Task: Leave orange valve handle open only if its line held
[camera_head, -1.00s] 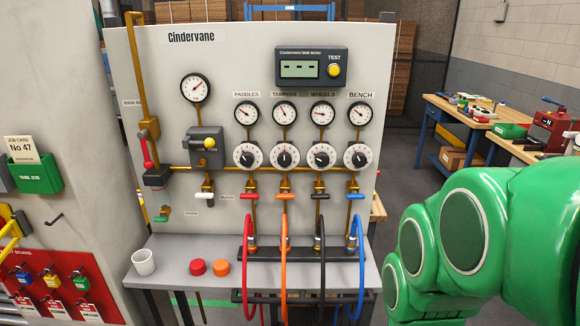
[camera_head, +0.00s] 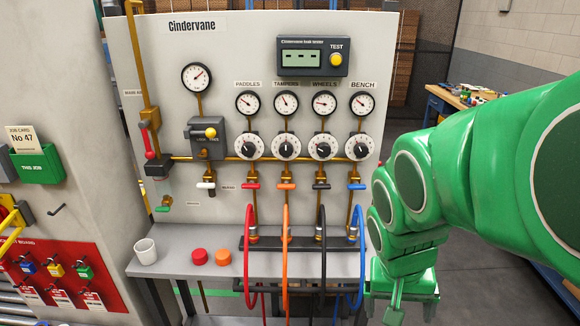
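The orange valve handle (camera_head: 286,186) sits crosswise on its vertical brass pipe, under the TAMPERS gauge (camera_head: 286,103) and a black-and-white dial (camera_head: 286,146). The gauge needle points up and slightly left. An orange hose (camera_head: 286,255) runs down from this line. The leak tester (camera_head: 312,59) shows only dashes on its display, with a yellow TEST button (camera_head: 336,60). My gripper (camera_head: 399,303) is low at the right, beside the bench and well apart from the handle. It points down, and its finger opening is unclear.
Red (camera_head: 251,186), black (camera_head: 321,187) and blue (camera_head: 356,187) handles also sit crosswise beside the orange one. A white cup (camera_head: 146,251), a red cap (camera_head: 200,257) and an orange cap (camera_head: 223,257) stand on the grey shelf. Hoses loop over its front edge.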

